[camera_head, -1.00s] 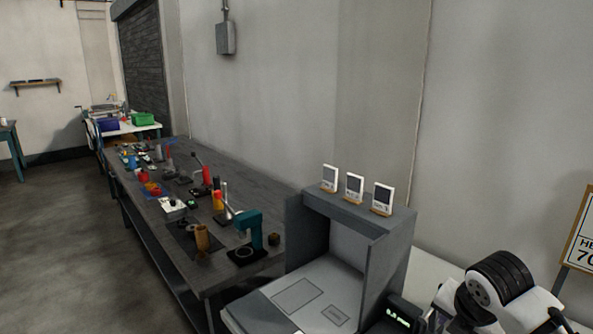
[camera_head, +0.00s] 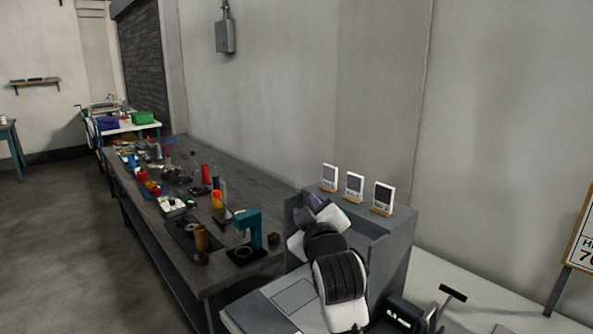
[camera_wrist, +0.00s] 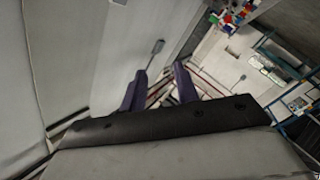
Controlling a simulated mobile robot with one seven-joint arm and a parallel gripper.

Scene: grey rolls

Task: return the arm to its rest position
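My arm is raised in front of the grey open-fronted booth (camera_head: 393,262) in the head view. My gripper (camera_head: 312,203) is at the upper end, partly hidden by my own wrist, with a bit of purple showing near the booth's top left edge. In the wrist view the two purple fingers of my gripper (camera_wrist: 160,78) stand apart with nothing between them, so it is open and empty. Whether the arm touches the booth cannot be told.
Three small white-framed displays (camera_head: 354,187) stand on the booth's top. A long dark workbench (camera_head: 240,167) to the left carries a teal press (camera_head: 252,226) and several small tools. A black T-shaped handle (camera_head: 452,292) and a sign (camera_head: 580,245) are at the right. Floor at left is clear.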

